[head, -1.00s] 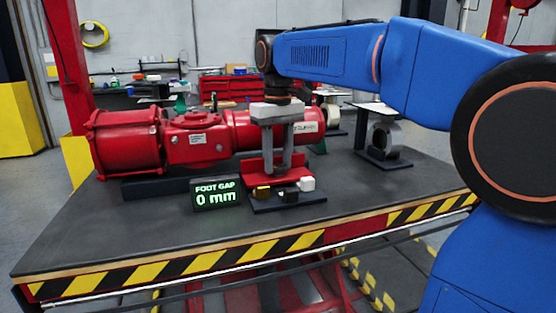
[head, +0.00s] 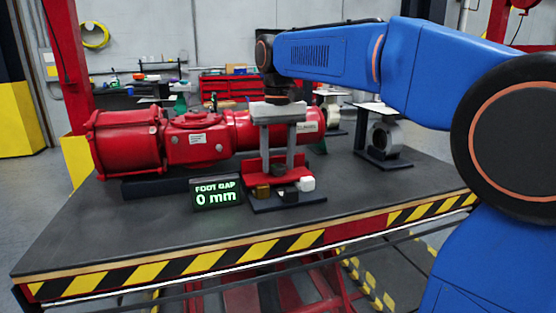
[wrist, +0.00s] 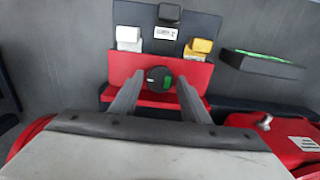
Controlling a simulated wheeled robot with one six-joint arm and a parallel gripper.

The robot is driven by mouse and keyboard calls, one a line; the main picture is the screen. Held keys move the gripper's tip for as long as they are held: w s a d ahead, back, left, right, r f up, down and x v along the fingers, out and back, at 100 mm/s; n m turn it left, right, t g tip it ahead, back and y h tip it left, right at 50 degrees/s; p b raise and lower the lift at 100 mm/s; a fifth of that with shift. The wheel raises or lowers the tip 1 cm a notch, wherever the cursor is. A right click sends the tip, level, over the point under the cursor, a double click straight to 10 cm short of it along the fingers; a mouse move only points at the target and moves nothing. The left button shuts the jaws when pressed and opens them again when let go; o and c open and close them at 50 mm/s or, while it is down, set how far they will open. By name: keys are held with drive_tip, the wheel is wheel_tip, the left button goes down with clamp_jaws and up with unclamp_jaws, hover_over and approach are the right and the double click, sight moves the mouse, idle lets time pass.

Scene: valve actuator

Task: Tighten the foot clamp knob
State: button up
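The foot clamp knob (wrist: 158,79) is a small round dark knob with a green mark, at the red foot bracket (wrist: 190,75). In the wrist view the two grey fingers of my gripper (wrist: 160,82) stand on either side of it. Narrow gaps seem to show between fingers and knob, so the gripper looks open around it. In the head view my gripper (head: 278,170) points down over the bracket, and the knob cannot be made out there. The foot gap display (head: 216,193) reads 0 mm.
The red actuator (head: 190,140) lies along the bench (head: 110,235) behind and left of the bracket. A white block (head: 307,184) and a yellow block (head: 262,191) sit on the dark base plate. A grey ring on a stand (head: 384,140) is to the right.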

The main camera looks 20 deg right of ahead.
sight(278, 166)
drive_tip(key=shift+o, duration=0.5)
wheel_tip(278, 166, up, 17)
drive_tip(key=shift+r, duration=0.2)
idle(0.6)
